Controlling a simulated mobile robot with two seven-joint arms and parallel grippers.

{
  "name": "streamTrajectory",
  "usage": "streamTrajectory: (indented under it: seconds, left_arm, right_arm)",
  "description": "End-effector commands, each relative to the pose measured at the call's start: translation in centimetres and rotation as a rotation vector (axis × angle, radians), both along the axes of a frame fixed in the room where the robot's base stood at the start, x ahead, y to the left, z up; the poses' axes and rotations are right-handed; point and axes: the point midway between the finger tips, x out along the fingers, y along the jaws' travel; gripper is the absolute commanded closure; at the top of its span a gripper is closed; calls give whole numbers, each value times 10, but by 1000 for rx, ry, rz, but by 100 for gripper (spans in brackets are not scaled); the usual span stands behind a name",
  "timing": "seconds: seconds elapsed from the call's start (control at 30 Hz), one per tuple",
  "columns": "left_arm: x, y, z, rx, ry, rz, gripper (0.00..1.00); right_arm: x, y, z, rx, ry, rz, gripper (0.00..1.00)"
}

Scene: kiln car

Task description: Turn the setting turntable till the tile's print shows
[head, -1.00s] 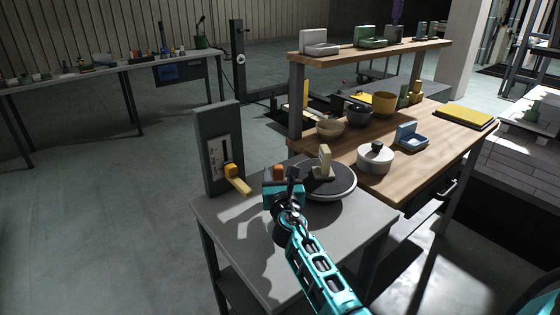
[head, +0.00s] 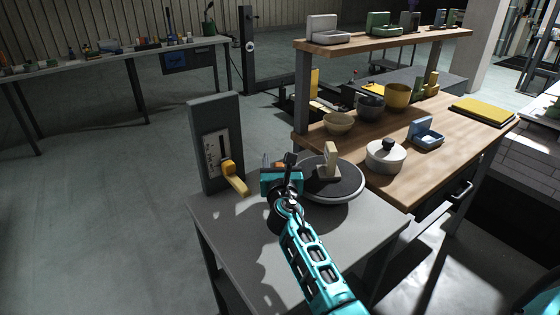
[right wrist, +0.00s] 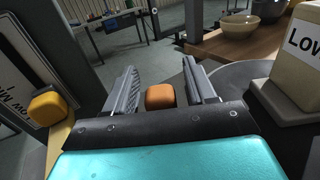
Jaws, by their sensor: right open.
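The setting turntable (head: 345,190), a dark round disc with a pale rim, sits on a small grey table. On it the cream tile (head: 331,158) stands upright, looking narrow in the head view. In the right wrist view the tile (right wrist: 293,85) is close at the right, with black letters starting "Low" cut off by the frame edge. My right gripper (head: 281,167) is open at the turntable's left side. In the right wrist view an orange knob (right wrist: 160,96) shows between its two apart fingers; how deep it sits between them I cannot tell. My left gripper is out of view.
A grey upright panel (head: 205,120) with a yellow lever (head: 236,181) stands left of my gripper. A wooden bench (head: 450,127) behind holds bowls, a white lidded pot (head: 386,156) and a blue dish (head: 427,136). The grey table's front (head: 250,240) is clear.

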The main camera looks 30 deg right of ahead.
Motion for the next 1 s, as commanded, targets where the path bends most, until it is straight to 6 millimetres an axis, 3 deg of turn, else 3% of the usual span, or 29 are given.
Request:
streamTrajectory:
  seconds: [0.17, 0.73, 1.0]
  left_arm:
    - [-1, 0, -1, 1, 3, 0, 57]
    - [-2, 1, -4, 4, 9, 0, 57]
    - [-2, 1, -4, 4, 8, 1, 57]
  right_arm:
    - [0, 0, 0, 0, 0, 0, 45]
    - [0, 0, 0, 0, 0, 1, 98]
    - [0, 0, 0, 0, 0, 1, 100]
